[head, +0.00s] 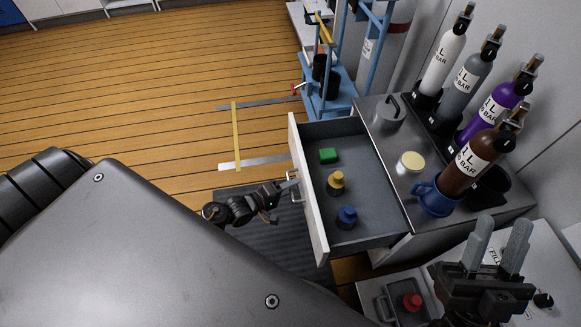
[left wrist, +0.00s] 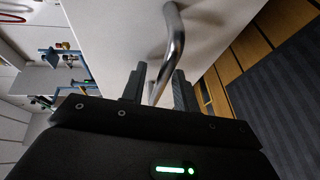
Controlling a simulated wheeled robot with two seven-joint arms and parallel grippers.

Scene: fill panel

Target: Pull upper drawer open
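The upper drawer (head: 357,240) is pulled well out of the grey cabinet (head: 391,141). It holds a green block (head: 328,155), a yellow-topped piece (head: 336,183) and a blue piece (head: 347,216). My left gripper (head: 287,187) is at the outer face of the drawer front. In the left wrist view, the metal bar handle (left wrist: 174,40) runs between the fingers of my left gripper (left wrist: 158,85), which stand apart with visible space around the bar. My right gripper (head: 498,243) is open and empty at lower right.
Several gas bottles (head: 442,65), a blue mug (head: 437,196) and a round pale-topped tin (head: 408,163) stand on the cabinet. A small open tray or drawer with a red piece (head: 411,302) is near my right gripper. A blue frame (head: 343,92) stands behind. Wooden floor (head: 150,90) at left is mostly free.

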